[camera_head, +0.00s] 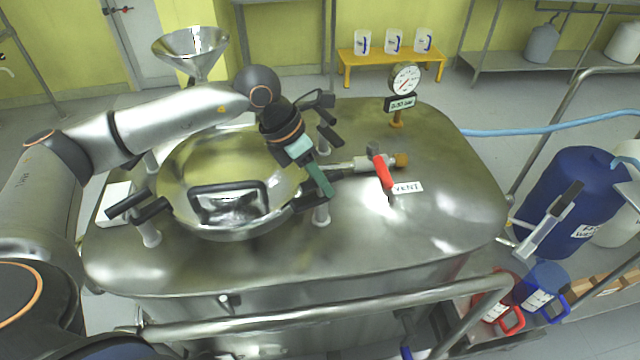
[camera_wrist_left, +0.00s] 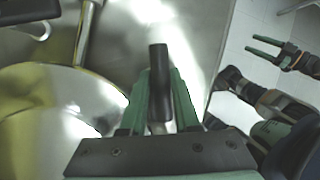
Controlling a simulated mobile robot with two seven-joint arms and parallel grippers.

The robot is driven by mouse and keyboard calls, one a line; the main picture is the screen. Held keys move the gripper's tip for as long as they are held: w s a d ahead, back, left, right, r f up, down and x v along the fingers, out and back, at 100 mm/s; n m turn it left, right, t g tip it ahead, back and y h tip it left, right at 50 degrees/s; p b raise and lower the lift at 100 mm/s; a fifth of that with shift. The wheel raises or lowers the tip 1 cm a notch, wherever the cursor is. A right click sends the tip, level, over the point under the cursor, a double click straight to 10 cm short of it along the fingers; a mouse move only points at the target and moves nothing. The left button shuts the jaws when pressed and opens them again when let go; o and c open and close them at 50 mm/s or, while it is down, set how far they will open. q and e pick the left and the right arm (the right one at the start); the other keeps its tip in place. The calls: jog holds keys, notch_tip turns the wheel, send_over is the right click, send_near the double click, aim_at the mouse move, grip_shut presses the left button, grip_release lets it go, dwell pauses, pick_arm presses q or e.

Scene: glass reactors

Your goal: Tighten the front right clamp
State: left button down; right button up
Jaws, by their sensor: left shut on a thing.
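The front right clamp (camera_head: 306,203) sits at the right front rim of the round lid (camera_head: 235,170), beside a short post. My left gripper (camera_head: 320,182) reaches over the lid and is shut on the clamp's black handle. In the left wrist view, the handle (camera_wrist_left: 158,75) stands between the green fingers of my left gripper (camera_wrist_left: 160,100). In the head view, the gripper and its fingers partly hide the clamp. My right gripper (camera_wrist_left: 265,47) shows at the right of the wrist view, with its fingers apart and nothing between them.
The red vent valve handle (camera_head: 382,172) and its pipe lie just right of my left gripper. A pressure gauge (camera_head: 404,79) stands behind. Other clamps (camera_head: 140,207) sit around the lid. A metal rail (camera_head: 330,322) runs along the front.

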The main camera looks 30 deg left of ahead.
pick_arm(q)
jog(key=m+g, duration=0.1)
jog(key=m, duration=0.2)
jog(key=shift+d+b, duration=0.1)
jog(key=shift+b, duration=0.3)
jog(key=m+g, duration=0.1)
jog(key=m, duration=0.1)
jog(key=shift+m+g+h+b, duration=0.3)
jog(key=shift+m+b, duration=0.05)
jog(key=shift+m, duration=0.05)
jog(key=shift+m+g+b, duration=0.3)
jog(key=shift+m+g, duration=0.2)
jog(key=shift+m, duration=0.7)
jog(key=shift+m+g, duration=0.4)
jog(key=shift+m, duration=0.5)
jog(key=shift+m+b, duration=0.3)
jog(key=shift+m, duration=0.1)
pick_arm(e)
jog(key=shift+w+a+f, duration=0.2)
jog(key=shift+a+f, duration=0.15)
jog(key=shift+f, duration=0.1)
jog(key=shift+w+a+f, duration=0.2)
jog(key=shift+a+f, duration=0.15)
jog(key=shift+f, duration=0.1)
pick_arm(q)
jog(key=c, duration=0.7)
grip_release()
jog(key=shift+o, duration=0.2)
pick_arm(e)
jog(key=shift+s, duration=0.1)
